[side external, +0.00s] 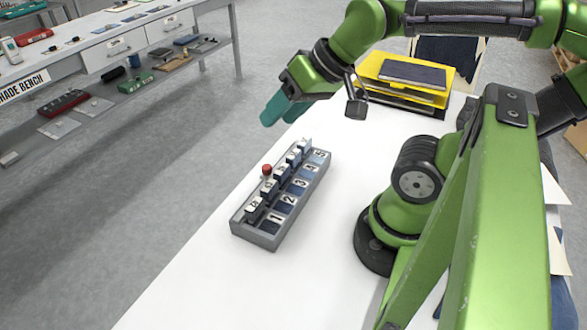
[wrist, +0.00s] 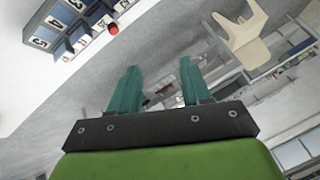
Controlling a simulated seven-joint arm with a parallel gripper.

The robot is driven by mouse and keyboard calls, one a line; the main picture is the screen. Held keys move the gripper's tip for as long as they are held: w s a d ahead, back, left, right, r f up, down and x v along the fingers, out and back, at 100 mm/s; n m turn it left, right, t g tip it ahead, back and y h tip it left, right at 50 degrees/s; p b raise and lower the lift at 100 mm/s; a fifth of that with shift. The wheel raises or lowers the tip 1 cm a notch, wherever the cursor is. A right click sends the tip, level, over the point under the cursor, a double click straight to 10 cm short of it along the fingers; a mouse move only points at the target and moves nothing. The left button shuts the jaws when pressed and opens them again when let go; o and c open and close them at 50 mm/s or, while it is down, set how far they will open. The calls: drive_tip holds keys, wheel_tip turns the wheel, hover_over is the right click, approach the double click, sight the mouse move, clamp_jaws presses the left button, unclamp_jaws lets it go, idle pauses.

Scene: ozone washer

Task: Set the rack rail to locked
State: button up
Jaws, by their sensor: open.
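A long grey rack (side external: 268,236) lies on the white table, with numbered slots and blue shade swatches in a row. A red knob (side external: 267,170) sticks up at its left long side, about midway along. I cannot tell from it whether the rail is locked. The rack's end (wrist: 68,48) and the red knob (wrist: 113,28) also show at the upper left of the wrist view. My gripper (side external: 283,112), with teal fingers, is above and beyond the rack's far end, apart from it. In the wrist view my gripper (wrist: 158,78) is open and empty between its fingers.
A yellow tray (side external: 390,70) with a dark blue book stands at the table's far end. The white table (side external: 190,270) is clear around the rack. A separate bench (side external: 120,48) with small items stands across the floor at upper left.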

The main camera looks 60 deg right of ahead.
drive_tip(key=shift+f, duration=0.25)
drive_tip(key=c, duration=0.4)
drive_tip(key=w+f+g, duration=0.1)
drive_tip(key=w, duration=0.1)
drive_tip(key=w+f+g, duration=0.1)
drive_tip(key=w+g, duration=0.1)
drive_tip(key=w, duration=0.1)
drive_tip(key=w+f+g, duration=0.1)
drive_tip(key=w+f, duration=0.1)
drive_tip(key=shift+w+d+n+g+h, duration=0.25)
drive_tip(key=shift+w+n+g+h, duration=0.05)
drive_tip(key=shift+w+n, duration=0.1)
clamp_jaws()
drive_tip(key=n+g+h, duration=0.1)
drive_tip(key=n+g, duration=0.2)
drive_tip(key=g, duration=0.4)
approach(259, 185)
drive_tip(key=w+r, duration=0.3)
drive_tip(key=w, duration=0.3)
drive_tip(key=x, duration=1)
drive_tip(key=shift+s+d, duration=0.1)
drive_tip(key=shift+s, duration=0.3)
drive_tip(key=shift+s+r, duration=0.1)
drive_tip(key=shift+s, duration=1.65)
